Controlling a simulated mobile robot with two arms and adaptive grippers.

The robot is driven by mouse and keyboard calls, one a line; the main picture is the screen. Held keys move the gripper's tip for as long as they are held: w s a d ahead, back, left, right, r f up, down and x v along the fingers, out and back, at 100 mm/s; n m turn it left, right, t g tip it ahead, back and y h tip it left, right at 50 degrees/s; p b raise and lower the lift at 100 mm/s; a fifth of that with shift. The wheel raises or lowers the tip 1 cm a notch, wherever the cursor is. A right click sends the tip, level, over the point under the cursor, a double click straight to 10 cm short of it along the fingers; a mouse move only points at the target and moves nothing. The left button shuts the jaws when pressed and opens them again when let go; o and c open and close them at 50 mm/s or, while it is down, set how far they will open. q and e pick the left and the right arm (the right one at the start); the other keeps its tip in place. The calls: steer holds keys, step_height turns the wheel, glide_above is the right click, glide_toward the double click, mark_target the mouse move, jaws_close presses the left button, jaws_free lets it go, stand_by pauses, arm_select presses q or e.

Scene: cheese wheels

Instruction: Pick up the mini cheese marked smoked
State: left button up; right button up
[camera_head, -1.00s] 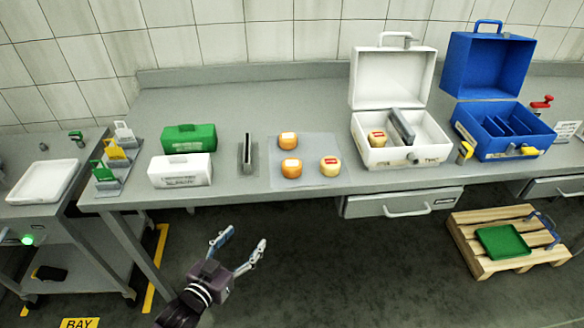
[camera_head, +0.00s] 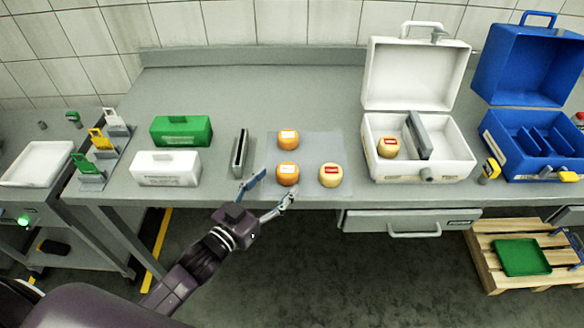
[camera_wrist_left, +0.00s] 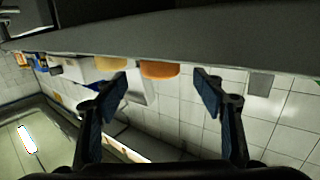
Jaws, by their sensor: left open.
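Two orange mini cheeses with pale labels stand on a grey mat (camera_head: 310,150): a back one (camera_head: 288,139) and a front one (camera_head: 287,174). A pale yellow mini cheese with a red label (camera_head: 330,175) stands right of the front one. A similar red-labelled cheese (camera_head: 388,147) sits inside the white case. I cannot read the word smoked on any label. My left gripper (camera_head: 273,186) is open and empty at the table's front edge, just before the front orange cheese. In the left wrist view, an orange cheese (camera_wrist_left: 160,69) shows between the open fingers (camera_wrist_left: 162,86). My right gripper is not in view.
A slotted grey holder (camera_head: 240,152) stands left of the mat. Further left are a white box (camera_head: 166,170) and a green box (camera_head: 181,130). The open white case (camera_head: 452,150) and open blue case (camera_head: 530,145) stand to the right. The table behind the mat is clear.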

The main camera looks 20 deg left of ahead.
mark_target(281, 178)
arm_select(q)
steer(key=shift+r+p+x, duration=0.2)
steer(key=shift+p+x, duration=0.25)
steer(key=shift+x, duration=0.75)
steer(key=x, duration=0.3)
steer(key=shift+w+f+p, duration=0.3)
steer(key=shift+c, duration=0.8)
steer(key=c, duration=1.2)
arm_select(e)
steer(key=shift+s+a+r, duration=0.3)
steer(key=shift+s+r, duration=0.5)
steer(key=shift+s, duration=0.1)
arm_select(q)
steer(key=shift+r, duration=0.15)
